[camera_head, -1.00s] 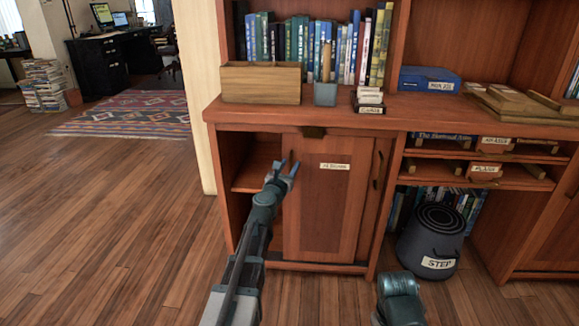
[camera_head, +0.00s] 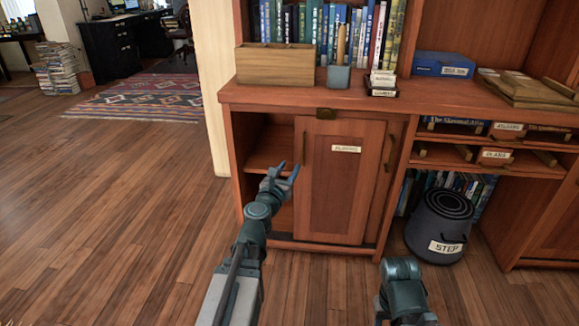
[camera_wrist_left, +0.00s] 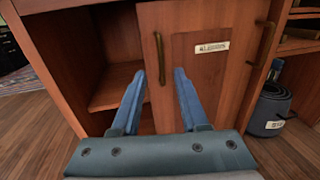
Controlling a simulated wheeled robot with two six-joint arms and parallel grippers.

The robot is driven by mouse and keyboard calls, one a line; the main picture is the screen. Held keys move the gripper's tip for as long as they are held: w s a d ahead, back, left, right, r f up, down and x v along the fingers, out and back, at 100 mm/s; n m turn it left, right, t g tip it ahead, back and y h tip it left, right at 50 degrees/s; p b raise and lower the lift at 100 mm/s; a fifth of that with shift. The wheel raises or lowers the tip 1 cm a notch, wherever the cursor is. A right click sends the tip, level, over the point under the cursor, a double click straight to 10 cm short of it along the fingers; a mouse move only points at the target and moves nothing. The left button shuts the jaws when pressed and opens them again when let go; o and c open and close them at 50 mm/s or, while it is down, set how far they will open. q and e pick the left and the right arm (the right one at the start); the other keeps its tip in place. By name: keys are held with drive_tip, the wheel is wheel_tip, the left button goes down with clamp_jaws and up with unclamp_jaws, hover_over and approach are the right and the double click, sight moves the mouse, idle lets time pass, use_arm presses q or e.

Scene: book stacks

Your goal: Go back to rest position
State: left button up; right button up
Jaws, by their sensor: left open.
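My left gripper (camera_head: 281,172) is open and empty in front of the lower cabinet in the head view. Its two blue fingers also show in the left wrist view (camera_wrist_left: 157,85), spread apart near the left edge of the sliding door. The wooden door (camera_head: 343,180) carries a white label and a small handle on each side, and it covers the right part of the cabinet. The left part is an open compartment (camera_head: 267,145) with a shelf. My right arm shows only as a link at the bottom of the head view; its gripper is out of view.
A grey step stool (camera_head: 438,225) marked STEP stands on the floor at the right. The countertop (camera_head: 300,98) holds a wooden box (camera_head: 275,64), a pencil cup (camera_head: 339,78) and a blue box (camera_head: 444,65). The wooden floor (camera_head: 110,220) at the left is clear.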

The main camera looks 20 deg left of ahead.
use_arm(q)
drive_tip(key=s+d+f+m+g+h+p, duration=0.2)
drive_tip(key=d+m+g+h, duration=0.15)
drive_tip(key=d+m, duration=0.75)
drive_tip(key=s+d+f+m+g+h+p, duration=0.25)
drive_tip(key=d+m+h, duration=0.25)
drive_tip(key=d+m, duration=0.55)
drive_tip(key=s+d+f+m+g+p, duration=0.2)
drive_tip(key=s+d+f+m+g, duration=0.3)
drive_tip(key=s+d+m+g, duration=0.15)
drive_tip(key=s+a+f+m+g+y+p, duration=0.1)
drive_tip(key=s+f+m+g+y+p, duration=0.2)
drive_tip(key=s+m+g+y, duration=0.55)
drive_tip(key=s+a+r+m+t+p, duration=0.1)
drive_tip(key=s+r+m+p, duration=0.1)
drive_tip(key=r+p, duration=1.7)
drive_tip(key=s+a+r+m+t+p, duration=0.1)
drive_tip(key=s+r+m+p, duration=0.1)
drive_tip(key=r+p, duration=1.7)
drive_tip(key=shift+s+a+t, duration=0.15)
drive_tip(key=shift+s+t, duration=0.25)
drive_tip(key=shift+s, duration=0.5)
